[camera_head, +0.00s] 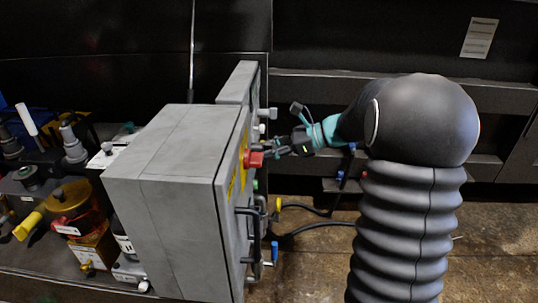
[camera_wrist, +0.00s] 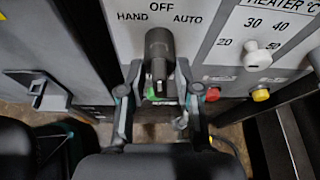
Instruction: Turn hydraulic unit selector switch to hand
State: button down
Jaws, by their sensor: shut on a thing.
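The selector switch (camera_wrist: 158,48) is a dark knob on a light grey panel, in the upper middle of the wrist view. It stands upright, its upper end just below the OFF label (camera_wrist: 161,7). HAND (camera_wrist: 132,16) is printed to its left and AUTO (camera_wrist: 188,19) to its right. My gripper (camera_wrist: 160,88) has one finger on each side of the knob's lower part and is shut on it. In the head view my gripper (camera_head: 276,147) reaches left to the cabinet face. The switch cannot be made out there.
The grey cabinet (camera_head: 160,190) has a red button (camera_head: 253,159) close to my gripper and black handles (camera_head: 250,235) lower down. A white heater knob (camera_wrist: 257,57) sits right of the switch. Hoses and fittings are below. Open floor (camera_head: 330,265) lies right of the cabinet.

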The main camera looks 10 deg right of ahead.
jog(key=n+t+b, duration=0.1)
jog(key=b, duration=0.1)
jog(key=n+t+b, duration=0.1)
jog(key=b, duration=0.1)
jog(key=shift+f+n, duration=0.3)
jog(key=n+b, duration=0.1)
jog(key=b, duration=0.1)
jog(key=n+t+b, duration=0.1)
jog(key=b, duration=0.1)
jog(key=shift+r+n+t+h, duration=0.25)
jog(key=shift+n+t+h, duration=0.05)
jog(key=shift+r, duration=0.1)
jog(key=c, duration=1.2)
grip_release()
jog(key=v, duration=1.2)
